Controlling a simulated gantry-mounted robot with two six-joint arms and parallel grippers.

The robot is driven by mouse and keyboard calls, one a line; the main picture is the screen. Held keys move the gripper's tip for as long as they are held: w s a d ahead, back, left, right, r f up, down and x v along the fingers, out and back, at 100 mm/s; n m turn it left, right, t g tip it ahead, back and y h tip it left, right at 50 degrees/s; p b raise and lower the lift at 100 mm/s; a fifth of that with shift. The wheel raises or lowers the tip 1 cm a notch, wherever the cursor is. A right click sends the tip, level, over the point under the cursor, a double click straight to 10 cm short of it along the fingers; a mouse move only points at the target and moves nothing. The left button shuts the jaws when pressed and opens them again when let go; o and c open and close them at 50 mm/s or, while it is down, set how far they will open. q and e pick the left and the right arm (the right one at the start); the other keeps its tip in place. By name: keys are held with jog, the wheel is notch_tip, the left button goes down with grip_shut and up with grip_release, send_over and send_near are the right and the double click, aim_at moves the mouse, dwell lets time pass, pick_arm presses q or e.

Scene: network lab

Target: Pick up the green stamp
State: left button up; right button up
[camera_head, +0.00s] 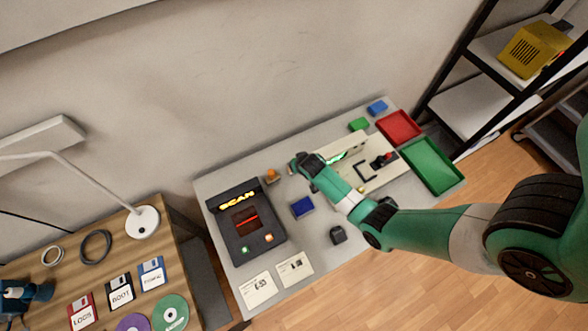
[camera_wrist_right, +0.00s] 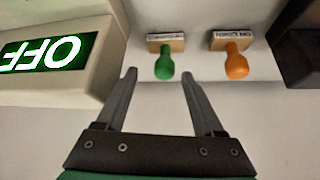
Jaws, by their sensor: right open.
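The green stamp (camera_wrist_right: 164,62) stands in the right wrist view with its rounded green handle toward me and its wooden base against the pale table. My right gripper (camera_wrist_right: 158,75) is open, with one finger on each side of the green handle's end and nothing clamped. In the head view my right gripper (camera_head: 301,165) is over the back of the white table, and the green stamp cannot be made out there. An orange stamp (camera_wrist_right: 236,63) stands to the right of the green one; it also shows in the head view (camera_head: 271,176). My left gripper is not in view.
A beige device with a lit OFF sign (camera_wrist_right: 48,52) is close on the left of my fingers. A black SCAN device (camera_head: 246,222) stands left on the table.

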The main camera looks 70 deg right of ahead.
jog(key=shift+b+x, duration=0.45)
jog(key=shift+x, duration=0.55)
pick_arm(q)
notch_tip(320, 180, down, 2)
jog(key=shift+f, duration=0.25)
pick_arm(e)
jog(key=shift+w+f, duration=0.1)
jog(key=shift+f, duration=0.05)
jog(key=b+x, duration=0.4)
jog(key=x, duration=0.1)
jog(key=shift+w, duration=0.3)
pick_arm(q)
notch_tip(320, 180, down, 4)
pick_arm(e)
grip_shut()
